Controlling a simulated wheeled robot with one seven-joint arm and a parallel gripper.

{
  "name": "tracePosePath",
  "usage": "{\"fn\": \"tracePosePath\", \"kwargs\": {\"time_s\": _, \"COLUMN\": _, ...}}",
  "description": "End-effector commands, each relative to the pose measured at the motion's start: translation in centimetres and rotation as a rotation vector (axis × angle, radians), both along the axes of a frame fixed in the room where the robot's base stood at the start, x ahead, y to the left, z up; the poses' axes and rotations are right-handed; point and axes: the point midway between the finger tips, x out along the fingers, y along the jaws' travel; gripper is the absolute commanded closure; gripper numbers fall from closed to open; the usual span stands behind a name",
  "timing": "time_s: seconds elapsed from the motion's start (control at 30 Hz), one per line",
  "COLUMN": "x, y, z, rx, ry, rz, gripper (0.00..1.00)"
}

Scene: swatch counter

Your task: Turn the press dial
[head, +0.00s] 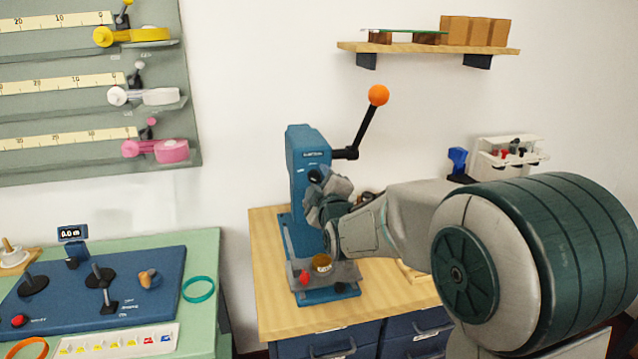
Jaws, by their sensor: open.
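The blue press (304,150) stands on the wooden counter. Its black lever rises to the right and ends in an orange ball (378,95). My gripper (322,188) is at the front of the press column, just under its head. It is open, with no object seen in it. My gripper and wrist cover the middle of the press front, so I cannot make out the dial clearly or tell whether the jaws touch it. Below, the grey press bed carries a red knob (305,278) and a round brass-coloured piece (321,263).
My arm reaches in from the right over the wooden counter (275,300). A wall shelf (430,47) hangs above. A white rack (508,153) stands behind my arm. A green bench with a blue panel (60,300) lies left, below the wall rulers.

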Motion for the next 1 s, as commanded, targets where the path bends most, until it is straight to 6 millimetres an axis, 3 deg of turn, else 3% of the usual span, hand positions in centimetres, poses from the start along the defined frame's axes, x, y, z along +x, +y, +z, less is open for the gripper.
{"fn": "tracePosePath", "kwargs": {"time_s": 0.07, "x": -0.02, "y": -0.01, "z": 0.0, "rx": 0.0, "ry": 0.0, "rz": 0.0, "gripper": 0.52}}
{"fn": "tracePosePath", "kwargs": {"time_s": 0.23, "x": -0.03, "y": 0.0, "z": 0.01, "rx": 0.0, "ry": 0.0, "rz": 0.0, "gripper": 0.96}}
{"fn": "tracePosePath", "kwargs": {"time_s": 0.67, "x": -0.05, "y": 0.0, "z": -0.29, "rx": 0.061, "ry": 0.015, "rz": 0.0, "gripper": 0.96}}
{"fn": "tracePosePath", "kwargs": {"time_s": 1.0, "x": -0.07, "y": 0.1, "z": -0.76, "rx": 0.306, "ry": 0.083, "rz": 0.001, "gripper": 0.96}}
